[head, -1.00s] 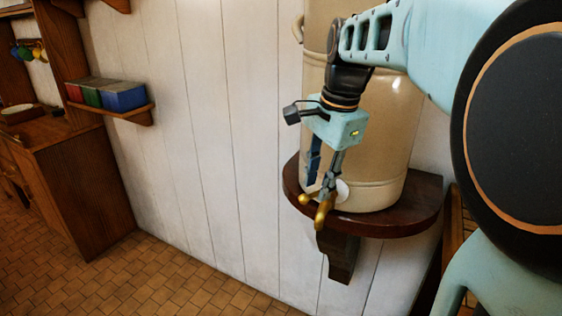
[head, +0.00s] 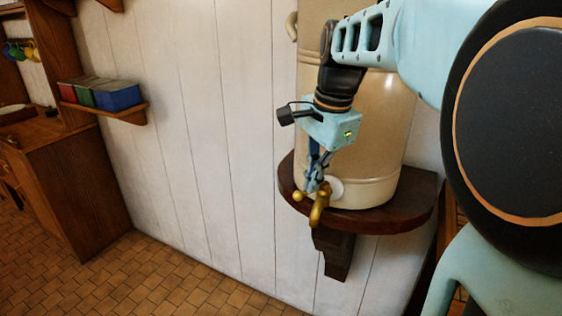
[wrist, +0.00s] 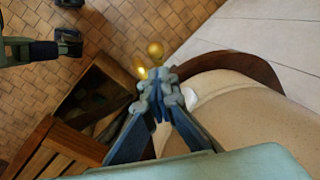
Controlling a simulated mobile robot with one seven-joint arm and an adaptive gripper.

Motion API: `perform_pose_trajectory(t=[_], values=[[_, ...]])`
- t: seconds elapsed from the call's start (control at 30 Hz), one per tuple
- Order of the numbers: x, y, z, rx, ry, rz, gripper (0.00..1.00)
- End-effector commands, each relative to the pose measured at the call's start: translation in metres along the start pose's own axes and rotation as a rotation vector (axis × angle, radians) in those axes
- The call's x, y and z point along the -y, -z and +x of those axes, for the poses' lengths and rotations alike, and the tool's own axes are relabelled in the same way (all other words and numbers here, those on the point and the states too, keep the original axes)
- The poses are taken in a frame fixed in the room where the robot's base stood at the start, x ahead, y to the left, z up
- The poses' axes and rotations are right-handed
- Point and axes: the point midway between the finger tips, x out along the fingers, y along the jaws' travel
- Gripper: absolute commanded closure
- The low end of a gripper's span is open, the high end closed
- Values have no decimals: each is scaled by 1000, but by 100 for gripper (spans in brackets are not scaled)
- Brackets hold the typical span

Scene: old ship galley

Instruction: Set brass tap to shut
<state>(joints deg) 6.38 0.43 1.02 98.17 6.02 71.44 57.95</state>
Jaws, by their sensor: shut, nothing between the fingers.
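The brass tap (head: 319,206) sticks out from the lower front of a tall beige crock (head: 368,130), with a pale round collar behind it. In the head view its spout hangs down and a ball-ended lever points to the left. My gripper (head: 317,187) is shut and empty, pointing down, its fingertips right at the top of the tap. I cannot tell whether they touch it. In the wrist view the brass tap (wrist: 153,62) shows just beyond the closed fingertips (wrist: 158,90), which hide part of it.
The crock stands on a dark wooden wall shelf (head: 400,220) with a bracket below. A small shelf with coloured boxes (head: 100,95) hangs at the left, above a wooden cabinet (head: 70,190). The space between, before the white plank wall, is clear.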

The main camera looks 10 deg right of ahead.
Motion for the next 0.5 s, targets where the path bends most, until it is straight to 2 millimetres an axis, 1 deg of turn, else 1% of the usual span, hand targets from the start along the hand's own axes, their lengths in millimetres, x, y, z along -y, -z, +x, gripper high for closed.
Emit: perform_pose_trajectory(t=[0.03, 0.13, 0.17, 0.37, 0.4, 0.5], values=[[-2, -1, 3, 3, -6, 0, 100], [-2, -1, 4, 4, -8, 0, 100], [-2, -1, 4, 4, -8, 0, 98], [-2, -1, 5, 5, -10, 0, 76], [-2, -1, 5, 5, -9, 0, 74], [-2, -1, 4, 5, -8, 0, 74]])
